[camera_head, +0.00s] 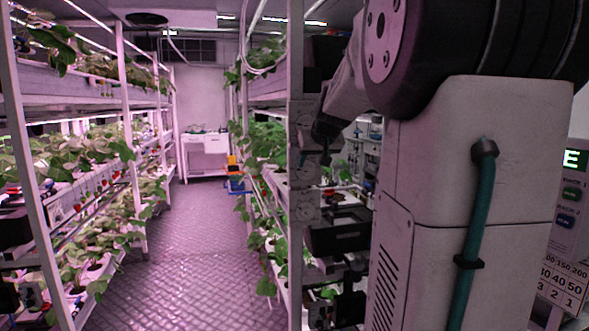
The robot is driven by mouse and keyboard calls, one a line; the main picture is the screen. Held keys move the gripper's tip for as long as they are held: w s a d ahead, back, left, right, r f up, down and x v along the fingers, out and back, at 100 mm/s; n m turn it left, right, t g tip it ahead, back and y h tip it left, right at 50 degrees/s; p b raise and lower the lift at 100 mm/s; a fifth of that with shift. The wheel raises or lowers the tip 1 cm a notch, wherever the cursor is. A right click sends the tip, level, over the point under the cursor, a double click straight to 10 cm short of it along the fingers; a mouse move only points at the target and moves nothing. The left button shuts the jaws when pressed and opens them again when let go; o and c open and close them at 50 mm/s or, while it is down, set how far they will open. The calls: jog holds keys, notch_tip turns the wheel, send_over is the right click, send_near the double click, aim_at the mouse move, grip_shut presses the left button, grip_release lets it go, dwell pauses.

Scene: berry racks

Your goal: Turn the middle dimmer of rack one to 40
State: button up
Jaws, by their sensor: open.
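A pale upright post at the end of the right-hand rack carries three dial plates, one above another. The middle dimmer (303,171) is a small pale plate with a round scale; its pointer and numbers are too small to read. The upper dimmer (303,118) and the lower dimmer (304,207) show above and below it. My gripper (326,157) is dark, small in view and open, just right of the middle plate. I cannot tell whether it touches the knob. My arm comes in from the upper right. No rack number shows on this post.
Plant racks line both sides of a metal-floored aisle (190,270), which is clear. A control panel (570,200) with green and blue buttons and number charts shows at the right edge.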

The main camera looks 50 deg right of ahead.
aim_at(309, 170)
jog(key=shift+x, duration=2.15)
jog(key=c, duration=1)
jog(key=shift+a, duration=0.1)
jog(key=m+t+y, duration=0.2)
jog(key=y, duration=0.1)
jog(key=shift+s+d+t+y, duration=0.25)
jog(key=shift+d+t+y, duration=0.05)
jog(key=shift+d, duration=0.1)
jog(key=m+t+y, duration=0.2)
jog(key=shift+d+f+t+y, duration=0.15)
jog(key=shift+f+t+y, duration=0.15)
jog(key=shift+y, duration=0.1)
jog(key=shift+m, duration=0.3)
